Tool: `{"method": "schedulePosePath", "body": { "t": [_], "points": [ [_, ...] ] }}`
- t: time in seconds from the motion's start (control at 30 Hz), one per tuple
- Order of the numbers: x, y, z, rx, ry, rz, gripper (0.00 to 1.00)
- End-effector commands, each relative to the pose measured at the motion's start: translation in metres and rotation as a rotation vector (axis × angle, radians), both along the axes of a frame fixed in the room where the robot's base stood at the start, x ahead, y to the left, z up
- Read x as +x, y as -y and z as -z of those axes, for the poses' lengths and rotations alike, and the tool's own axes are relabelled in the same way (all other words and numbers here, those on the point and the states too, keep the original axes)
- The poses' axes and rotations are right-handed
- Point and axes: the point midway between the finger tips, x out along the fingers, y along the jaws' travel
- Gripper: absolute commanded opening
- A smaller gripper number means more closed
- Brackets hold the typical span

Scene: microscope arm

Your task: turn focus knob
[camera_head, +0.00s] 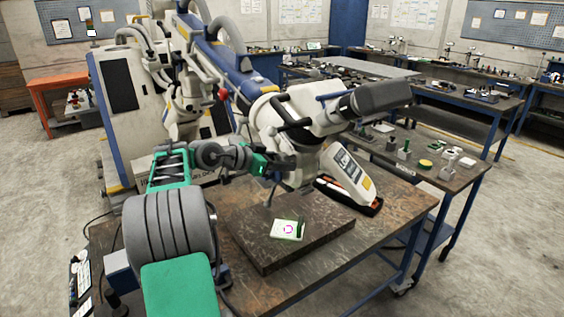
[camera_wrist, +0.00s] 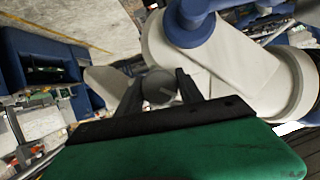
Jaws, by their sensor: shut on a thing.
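The microscope head (camera_head: 305,135) is white with dark grey parts and hangs on its arm over the workbench. My gripper (camera_head: 290,163) reaches the microscope's lower left side in the head view. In the wrist view, the dark fingers of my gripper (camera_wrist: 159,85) stand on either side of a round grey focus knob (camera_wrist: 159,89) and are shut on it. The white microscope body (camera_wrist: 225,65) fills the right of that view. In the head view the knob is hidden behind my gripper.
A dark stone slab (camera_head: 265,250) on the workbench (camera_head: 385,225) carries a small white-green sample (camera_head: 287,229). Another bench (camera_head: 465,175) with small parts is behind at right. Open floor lies at right.

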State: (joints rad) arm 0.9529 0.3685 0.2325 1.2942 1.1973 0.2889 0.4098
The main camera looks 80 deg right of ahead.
Motion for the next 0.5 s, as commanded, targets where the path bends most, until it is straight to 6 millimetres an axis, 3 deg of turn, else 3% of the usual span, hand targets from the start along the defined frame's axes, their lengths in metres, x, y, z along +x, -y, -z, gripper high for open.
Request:
{"method": "schedulePosePath", "body": {
  "t": [0.4, 0.5],
  "points": [
    [-0.0003, -0.0003, 0.0000, 0.000, 0.000, 0.001, 0.05],
    [-0.0002, 0.0013, 0.0004, 0.000, 0.000, 0.001, 0.03]
  ]
}}
